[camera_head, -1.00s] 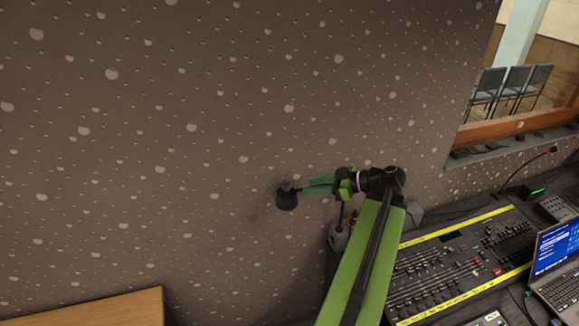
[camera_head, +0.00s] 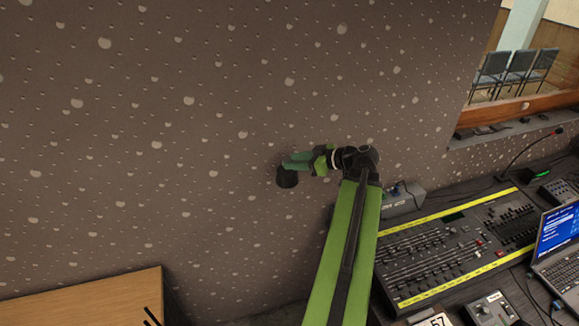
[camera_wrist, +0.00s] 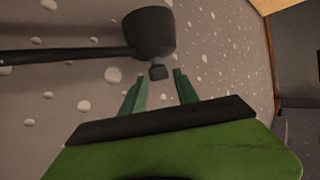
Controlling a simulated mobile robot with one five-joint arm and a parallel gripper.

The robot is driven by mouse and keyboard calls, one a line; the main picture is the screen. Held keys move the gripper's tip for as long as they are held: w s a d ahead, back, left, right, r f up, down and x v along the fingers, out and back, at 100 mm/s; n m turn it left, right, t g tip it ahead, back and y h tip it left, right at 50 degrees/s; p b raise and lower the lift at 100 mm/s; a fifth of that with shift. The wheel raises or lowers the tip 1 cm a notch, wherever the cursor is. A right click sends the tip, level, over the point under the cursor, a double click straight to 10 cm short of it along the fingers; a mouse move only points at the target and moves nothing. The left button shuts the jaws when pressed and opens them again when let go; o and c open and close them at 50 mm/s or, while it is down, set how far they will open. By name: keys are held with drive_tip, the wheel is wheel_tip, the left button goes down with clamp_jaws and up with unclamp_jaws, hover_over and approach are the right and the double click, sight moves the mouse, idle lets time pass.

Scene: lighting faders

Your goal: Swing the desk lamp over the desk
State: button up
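The desk lamp's black head (camera_head: 287,178) hangs in front of the speckled wall, left of the desk (camera_head: 460,194). In the wrist view the lamp head (camera_wrist: 150,32) is large, with its thin dark arm running off to the left and a small dark knob (camera_wrist: 159,72) below it. My gripper (camera_head: 289,162) has green fingers that overlap the top of the lamp head in the head view. In the wrist view my gripper (camera_wrist: 161,74) is open, with the knob near its fingertips. I cannot tell whether they touch. My arm hides the lamp's base.
A fader console (camera_head: 440,250) with yellow edge strips, a laptop (camera_head: 558,245), a small control box (camera_head: 492,308) and a thin gooseneck (camera_head: 530,148) occupy the desk. A wooden top (camera_head: 90,300) stands lower left. The wall (camera_head: 150,150) lies close behind my gripper.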

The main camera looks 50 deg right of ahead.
sight(287, 160)
drive_tip(key=shift+b+x, duration=0.35)
drive_tip(key=shift+x, duration=1.2)
clamp_jaws()
